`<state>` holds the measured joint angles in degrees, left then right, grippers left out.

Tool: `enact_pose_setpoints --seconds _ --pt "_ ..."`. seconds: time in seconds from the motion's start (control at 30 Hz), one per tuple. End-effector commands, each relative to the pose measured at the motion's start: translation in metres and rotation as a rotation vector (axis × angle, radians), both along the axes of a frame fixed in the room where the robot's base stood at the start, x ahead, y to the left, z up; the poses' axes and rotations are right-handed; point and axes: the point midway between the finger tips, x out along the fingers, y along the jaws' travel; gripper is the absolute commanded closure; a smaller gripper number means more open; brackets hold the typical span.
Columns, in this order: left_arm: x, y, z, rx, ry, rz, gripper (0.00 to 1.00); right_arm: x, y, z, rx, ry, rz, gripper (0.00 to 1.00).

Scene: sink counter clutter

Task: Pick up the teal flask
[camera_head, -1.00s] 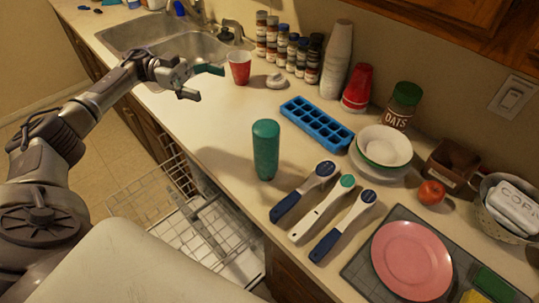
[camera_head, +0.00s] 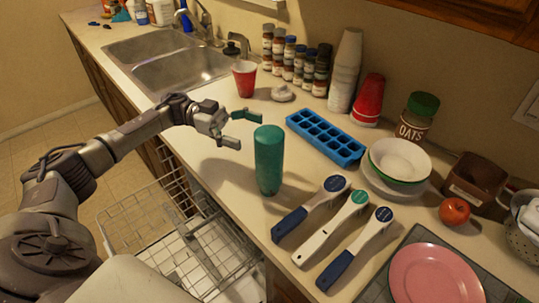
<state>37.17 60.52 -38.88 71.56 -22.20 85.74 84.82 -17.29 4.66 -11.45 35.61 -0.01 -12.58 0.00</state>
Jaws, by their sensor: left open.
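The teal flask (camera_head: 268,162) stands upright on the counter (camera_head: 185,95), near its front edge. My left gripper (camera_head: 247,131) is open and empty, just left of and behind the flask's top in the picture, its fingers pointing towards the right. A small gap shows between the fingertips and the flask. My right gripper is not in view.
Several scrub brushes (camera_head: 350,222) lie right of the flask, and a blue ice tray (camera_head: 325,137) lies behind it. A red cup (camera_head: 244,79) stands behind my gripper. An open dishwasher rack (camera_head: 205,250) is below the counter edge.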

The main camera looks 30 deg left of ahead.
Motion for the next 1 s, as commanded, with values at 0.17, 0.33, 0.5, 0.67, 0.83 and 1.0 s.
enact_pose_setpoints --seconds 0.17,0.33,0.5,0.67,0.83,1.0 --pt "0.0 -0.012 0.002 0.0 -0.001 -0.001 0.05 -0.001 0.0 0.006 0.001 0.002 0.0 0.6" --pt "-0.005 -0.035 0.011 0.0 0.0 -0.003 0.05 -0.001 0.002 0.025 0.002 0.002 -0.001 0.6" --pt "-0.004 -0.057 0.01 -0.001 0.0 -0.001 0.05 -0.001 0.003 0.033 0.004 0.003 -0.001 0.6" --pt "-0.004 -0.062 0.007 0.001 -0.001 0.001 0.05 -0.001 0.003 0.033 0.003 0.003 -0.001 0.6" --pt "-0.004 -0.061 0.007 0.001 -0.001 0.001 0.1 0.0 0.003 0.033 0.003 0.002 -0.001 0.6" --pt "-0.004 -0.061 0.007 0.001 -0.001 0.001 0.39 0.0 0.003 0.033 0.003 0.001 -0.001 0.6"
